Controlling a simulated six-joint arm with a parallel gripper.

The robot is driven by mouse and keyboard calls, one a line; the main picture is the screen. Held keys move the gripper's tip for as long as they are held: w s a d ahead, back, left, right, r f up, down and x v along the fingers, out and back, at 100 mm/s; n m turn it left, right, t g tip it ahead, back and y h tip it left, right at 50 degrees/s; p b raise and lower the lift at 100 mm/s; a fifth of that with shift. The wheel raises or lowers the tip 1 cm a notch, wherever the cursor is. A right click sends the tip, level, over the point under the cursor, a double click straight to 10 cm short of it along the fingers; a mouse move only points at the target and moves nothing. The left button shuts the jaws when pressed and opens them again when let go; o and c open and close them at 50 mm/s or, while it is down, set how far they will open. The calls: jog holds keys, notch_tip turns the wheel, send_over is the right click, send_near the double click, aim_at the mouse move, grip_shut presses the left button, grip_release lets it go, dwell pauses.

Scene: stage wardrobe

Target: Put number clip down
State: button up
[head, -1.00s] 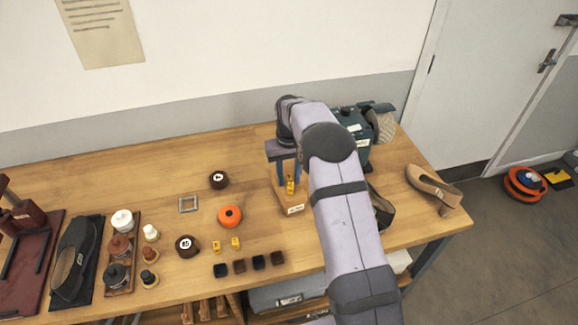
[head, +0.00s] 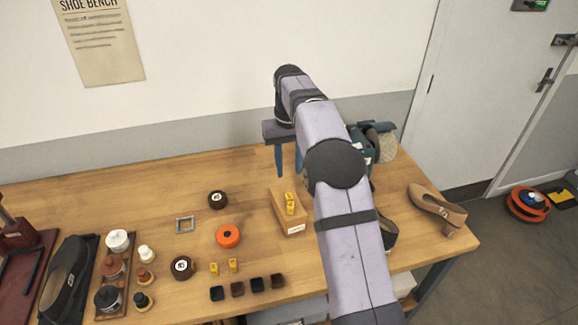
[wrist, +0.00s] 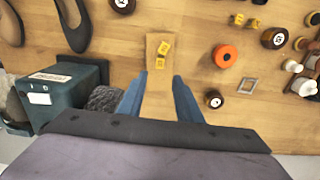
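Two yellow number clips (head: 290,204) sit on a wooden block (head: 279,203) with a white label at its front. In the wrist view the clips (wrist: 162,54) lie near the far end of the block (wrist: 156,82). Two more yellow number clips (head: 224,268) stand on the bench to the left, behind a row of dark cubes. My gripper (head: 288,173) has blue fingers. It is open and empty, raised above the bench behind the block. In the wrist view the gripper (wrist: 158,88) has its fingers apart, with bare block showing between them.
An orange disc (head: 228,236), dark round tins (head: 217,200), a square frame (head: 184,225) and dark cubes (head: 237,288) lie left of the block. A teal machine (head: 361,140) and shoes (head: 437,207) stand right of my arm. The back left of the bench is clear.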

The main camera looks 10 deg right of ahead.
jog(key=shift+s, duration=0.1)
jog(key=s+f, duration=0.2)
jog(key=s, duration=0.8)
jog(key=s+a+f, duration=0.1)
jog(key=s+f, duration=0.2)
jog(key=s, duration=0.8)
jog(key=s+a+f, duration=0.1)
jog(key=s+f, duration=0.1)
jog(key=s, duration=0.9)
jog(key=shift+s+f, duration=0.25)
jog(key=shift+f, duration=0.15)
jog(key=shift+a, duration=0.1)
dwell(0.4)
notch_tip(320, 180, down, 41)
jog(key=b, duration=4.1)
jog(key=shift+f, duration=0.15)
